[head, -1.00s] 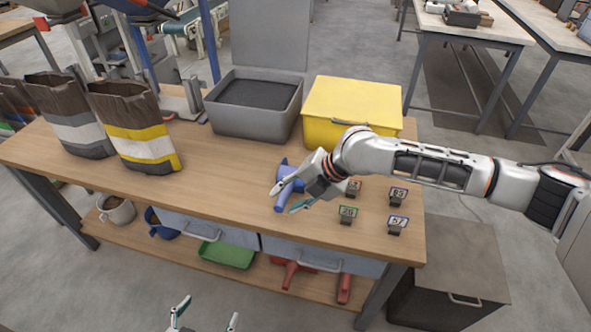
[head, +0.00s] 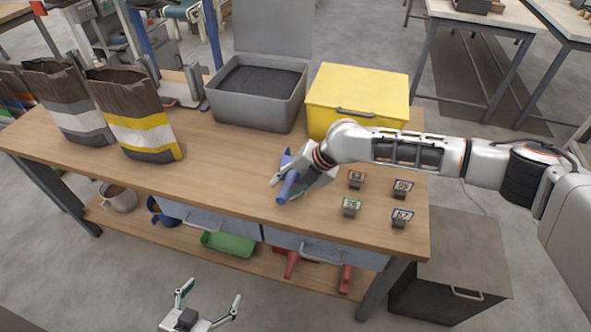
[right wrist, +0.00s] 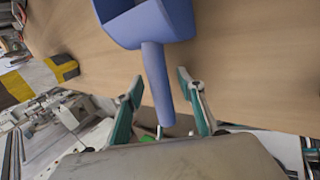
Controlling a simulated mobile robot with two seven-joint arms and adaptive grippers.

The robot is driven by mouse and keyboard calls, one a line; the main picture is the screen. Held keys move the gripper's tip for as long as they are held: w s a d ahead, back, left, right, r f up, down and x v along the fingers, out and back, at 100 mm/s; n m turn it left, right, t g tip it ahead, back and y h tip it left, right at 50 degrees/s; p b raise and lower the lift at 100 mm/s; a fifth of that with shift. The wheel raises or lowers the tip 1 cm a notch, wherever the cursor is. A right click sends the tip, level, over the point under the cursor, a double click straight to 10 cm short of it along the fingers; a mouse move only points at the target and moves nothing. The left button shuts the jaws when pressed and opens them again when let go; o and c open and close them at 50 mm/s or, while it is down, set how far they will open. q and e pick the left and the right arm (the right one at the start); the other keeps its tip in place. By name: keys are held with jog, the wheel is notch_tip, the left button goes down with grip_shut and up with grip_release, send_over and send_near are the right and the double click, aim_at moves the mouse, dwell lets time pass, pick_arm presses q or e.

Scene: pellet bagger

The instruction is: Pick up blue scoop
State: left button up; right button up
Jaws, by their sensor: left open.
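The blue scoop (head: 289,185) lies on the wooden workbench, in front of the bins. Its bowl is partly hidden by my right gripper in the head view. In the right wrist view the scoop's handle (right wrist: 156,82) points toward the gripper, with the bowl beyond it. My right gripper (right wrist: 161,95) is open, its two fingers on either side of the handle with gaps showing. My left gripper (head: 209,298) is open and empty, low in front of the bench.
A grey bin (head: 255,113) of dark pellets and a yellow bin (head: 357,88) stand behind the scoop. Several small numbered tags (head: 351,207) stand to its right. Two striped bags (head: 137,128) stand at left.

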grip_shut()
jog(key=shift+r, duration=0.15)
